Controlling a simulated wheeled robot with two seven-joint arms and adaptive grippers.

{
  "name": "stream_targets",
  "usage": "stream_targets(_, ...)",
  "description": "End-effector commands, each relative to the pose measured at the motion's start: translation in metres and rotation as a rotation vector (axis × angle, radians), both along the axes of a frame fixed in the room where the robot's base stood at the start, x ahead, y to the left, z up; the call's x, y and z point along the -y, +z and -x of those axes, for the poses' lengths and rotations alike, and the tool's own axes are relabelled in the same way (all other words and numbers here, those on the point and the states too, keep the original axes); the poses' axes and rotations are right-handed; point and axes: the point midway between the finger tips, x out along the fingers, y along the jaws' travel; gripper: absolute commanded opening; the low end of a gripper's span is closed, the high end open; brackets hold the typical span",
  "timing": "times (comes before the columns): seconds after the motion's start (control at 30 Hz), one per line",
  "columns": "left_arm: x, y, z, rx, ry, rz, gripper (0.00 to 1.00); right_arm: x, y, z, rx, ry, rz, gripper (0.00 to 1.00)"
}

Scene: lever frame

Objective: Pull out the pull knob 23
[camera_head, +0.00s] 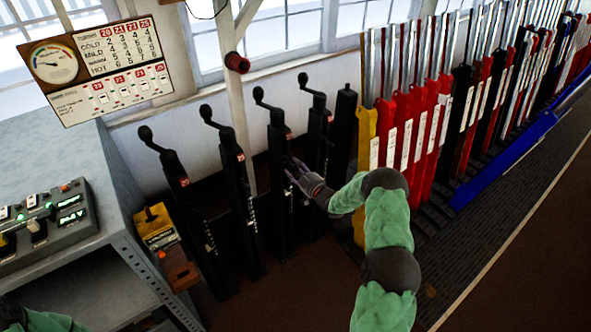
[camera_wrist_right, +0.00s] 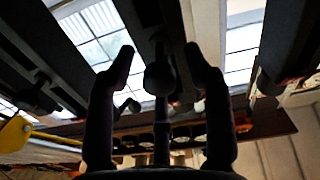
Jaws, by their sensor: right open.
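Several black upright posts with crank handles stand in a row left of centre in the head view. Small red tags mark them, but their numbers are too small to read, so I cannot tell which one is 23. My right gripper (camera_head: 291,168) is at the third post (camera_head: 279,145) from the left, about halfway up. In the right wrist view the gripper (camera_wrist_right: 160,50) is open, with a dark round knob (camera_wrist_right: 159,78) on a stem showing between its two fingers. I cannot tell whether the fingers touch it. My left gripper is not seen.
Red, black, blue and yellow levers (camera_head: 415,120) stand close by on the right. A grey control box (camera_head: 45,232) sits on a grey cabinet (camera_head: 105,185) at left. A chart with a dial (camera_head: 95,70) hangs above. Open floor (camera_head: 535,220) lies at the right.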

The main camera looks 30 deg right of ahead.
Motion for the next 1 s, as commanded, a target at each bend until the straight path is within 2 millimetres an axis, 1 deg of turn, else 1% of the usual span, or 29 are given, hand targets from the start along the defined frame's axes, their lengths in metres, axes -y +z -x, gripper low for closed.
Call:
stream_targets(0.17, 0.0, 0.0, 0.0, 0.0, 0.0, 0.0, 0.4, 0.003, 0.0, 0.016, -0.001, -0.002, -0.001, 0.52)
stream_targets(0.5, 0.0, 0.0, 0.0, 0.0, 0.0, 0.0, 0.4, 0.008, 0.0, 0.082, -0.002, -0.004, 0.0, 0.52)
stream_targets(0.6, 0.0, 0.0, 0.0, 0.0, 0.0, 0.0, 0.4, 0.009, 0.0, 0.098, -0.001, -0.002, -0.001, 0.52)
stream_targets(0.7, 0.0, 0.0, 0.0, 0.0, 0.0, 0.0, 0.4, 0.01, -0.001, 0.109, -0.002, -0.003, -0.001, 0.52)
stream_targets(0.8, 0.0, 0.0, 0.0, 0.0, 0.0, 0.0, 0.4, 0.01, -0.001, 0.116, -0.001, -0.001, -0.001, 0.52)
stream_targets(1.0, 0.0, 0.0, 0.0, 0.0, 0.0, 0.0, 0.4, 0.01, -0.001, 0.12, 0.0, 0.0, 0.0, 0.52)
